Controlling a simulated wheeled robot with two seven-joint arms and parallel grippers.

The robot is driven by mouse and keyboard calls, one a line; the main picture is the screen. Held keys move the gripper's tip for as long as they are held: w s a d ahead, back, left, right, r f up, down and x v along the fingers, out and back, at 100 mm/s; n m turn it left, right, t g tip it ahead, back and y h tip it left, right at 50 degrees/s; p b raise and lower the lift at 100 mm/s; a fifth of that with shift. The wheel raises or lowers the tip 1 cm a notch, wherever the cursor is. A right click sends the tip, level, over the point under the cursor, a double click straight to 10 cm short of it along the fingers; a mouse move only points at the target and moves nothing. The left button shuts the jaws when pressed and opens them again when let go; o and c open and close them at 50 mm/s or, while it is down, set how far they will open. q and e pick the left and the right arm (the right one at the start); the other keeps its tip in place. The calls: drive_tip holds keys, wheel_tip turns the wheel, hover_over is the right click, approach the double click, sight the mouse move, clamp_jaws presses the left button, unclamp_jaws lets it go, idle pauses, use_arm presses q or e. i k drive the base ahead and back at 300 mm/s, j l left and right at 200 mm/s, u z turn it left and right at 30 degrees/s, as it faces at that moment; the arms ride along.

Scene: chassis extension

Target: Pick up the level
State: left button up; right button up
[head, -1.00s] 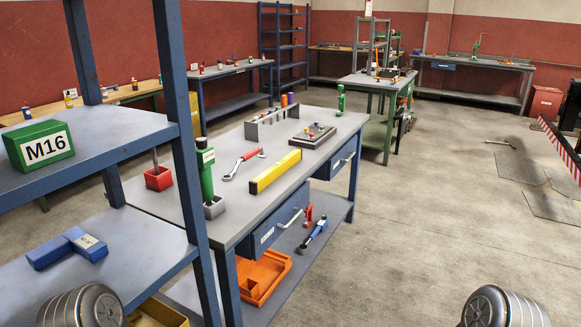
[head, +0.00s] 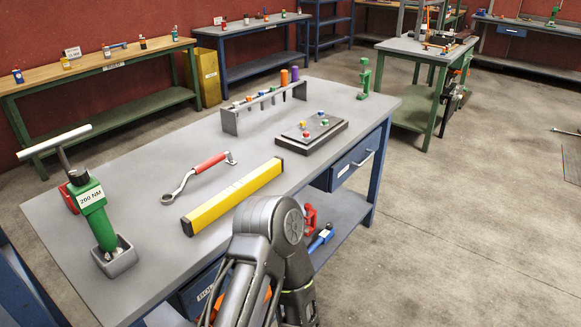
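The level is a long yellow bar (head: 236,194) with dark end caps, lying flat near the front edge of the grey workbench (head: 140,268). One of my arms rises from the bottom of the head view, just in front of the level's right half. Its large grey joint slightly overlaps the bench edge in the picture. No fingertips of either gripper show. The level has nothing gripping it in view.
A red-handled wrench (head: 200,174) lies behind the level. A green torque tool (head: 92,212) marked 200 NM stands in a grey holder at left. A socket rack (head: 262,108) and a dark plate with coloured knobs (head: 311,136) are behind and to the right.

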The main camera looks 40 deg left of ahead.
sight(198, 219)
drive_tip(key=i+u, duration=0.25)
drive_tip(key=i, duration=0.15)
drive_tip(key=i+l+u, duration=0.55)
drive_tip(key=i, duration=0.25)
drive_tip(key=i+l+u, duration=0.2)
drive_tip(key=u, duration=0.2)
drive_tip(key=i+l+u, duration=0.3)
drive_tip(key=u, duration=0.15)
drive_tip(key=i+l+u, duration=0.2)
drive_tip(key=l+u, duration=0.2)
drive_tip(key=i+l+u, duration=0.15)
drive_tip(key=l+u, duration=0.65)
drive_tip(key=i+l, duration=0.05)
